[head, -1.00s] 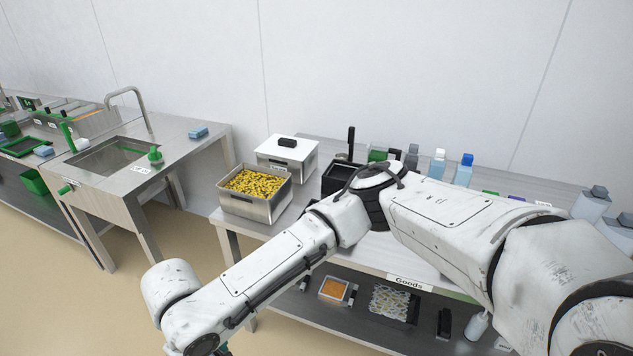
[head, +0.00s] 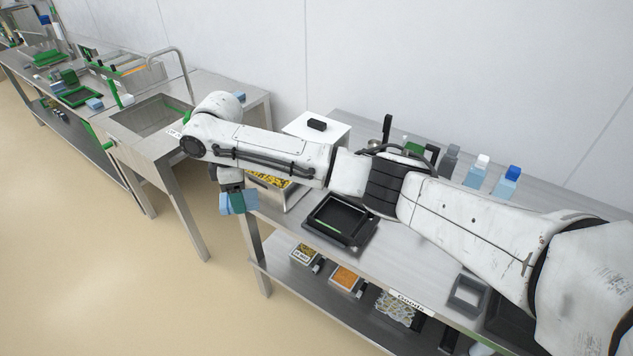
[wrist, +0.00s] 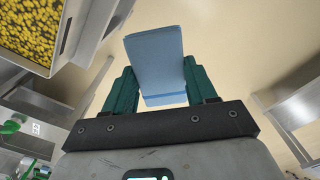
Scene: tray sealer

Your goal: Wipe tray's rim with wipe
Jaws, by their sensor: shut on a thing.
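My gripper (head: 237,192) is shut on a light blue wipe (head: 239,203) and holds it in the air in front of the bench's left end. In the wrist view the wipe (wrist: 155,58) sits between the two dark green fingers of my gripper (wrist: 160,92), with floor behind it. A black tray-like frame (head: 367,237) with a green strip inside lies on the bench, to the right of my gripper and apart from it. A small grey open tray (head: 468,293) lies further right. I cannot tell which of these is the task's tray.
A steel bin of yellow pieces (head: 270,180), partly behind my arm, stands close to my gripper. A lidded white box (head: 316,133) stands behind it. Bottles (head: 508,182) line the bench's back. A sink bench (head: 150,115) is at left, with open floor between.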

